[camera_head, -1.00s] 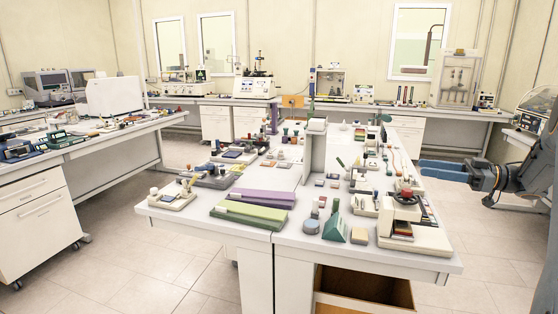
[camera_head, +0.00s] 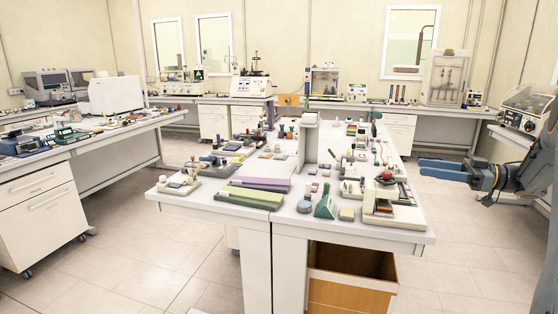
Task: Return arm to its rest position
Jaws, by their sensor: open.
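My gripper (camera_head: 443,169) shows at the right of the head view, with blue fingers pointing left. It is open, and I see nothing held in it. It is in the air to the right of the central table (camera_head: 395,236), apart from it. My dark arm links lead from it to the right picture edge, where the rest of the arm is cut off.
The central table holds several small things, among them purple and green blocks (camera_head: 249,198), a green wedge (camera_head: 325,207) and a cream device with a red top (camera_head: 387,198). A bench (camera_head: 512,135) with a machine stands behind my arm. Floor (camera_head: 470,250) is clear at the right.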

